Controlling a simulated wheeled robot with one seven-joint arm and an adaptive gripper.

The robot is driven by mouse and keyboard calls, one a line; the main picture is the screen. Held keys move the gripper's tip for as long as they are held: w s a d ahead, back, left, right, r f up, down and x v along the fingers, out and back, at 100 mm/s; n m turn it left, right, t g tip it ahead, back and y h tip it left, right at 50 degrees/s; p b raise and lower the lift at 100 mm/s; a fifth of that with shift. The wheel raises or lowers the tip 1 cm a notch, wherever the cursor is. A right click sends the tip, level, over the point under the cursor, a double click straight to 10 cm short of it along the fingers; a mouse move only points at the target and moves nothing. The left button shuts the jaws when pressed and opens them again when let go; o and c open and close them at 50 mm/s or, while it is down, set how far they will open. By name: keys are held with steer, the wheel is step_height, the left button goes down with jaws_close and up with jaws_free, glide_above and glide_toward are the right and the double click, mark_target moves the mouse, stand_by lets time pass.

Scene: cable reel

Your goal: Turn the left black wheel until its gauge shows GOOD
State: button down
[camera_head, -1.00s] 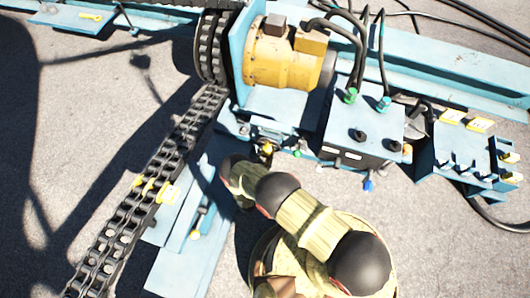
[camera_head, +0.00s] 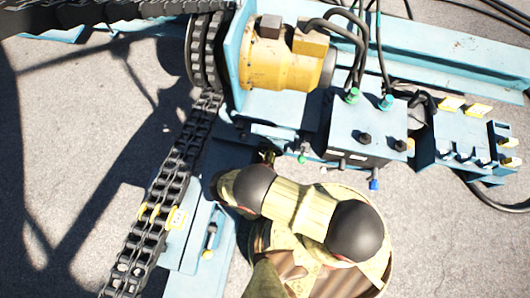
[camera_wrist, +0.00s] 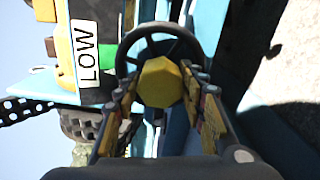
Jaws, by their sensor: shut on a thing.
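In the wrist view, a black wheel (camera_wrist: 188,42) with spokes and a yellow faceted hub (camera_wrist: 160,82) fills the middle. My gripper (camera_wrist: 160,74) has one finger on each side of the hub and is shut on it. A white label beside the wheel, on the left, reads LOW (camera_wrist: 86,52), turned sideways. In the head view my arm covers most of the wheel and my gripper, so the grip cannot be seen there.
A yellow motor (camera_head: 285,65) and a blue-grey valve box (camera_head: 368,125) with hoses stand beyond my arm. A heavy black chain (camera_head: 170,185) runs down on the left. A blue manifold (camera_head: 465,140) is at the right. Open pavement lies at the far left.

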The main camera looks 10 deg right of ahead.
steer(key=shift+m, duration=0.4)
steer(key=c, duration=1.2)
jaws_free()
steer(key=shift+o, duration=0.3)
steer(key=shift+r, duration=0.1)
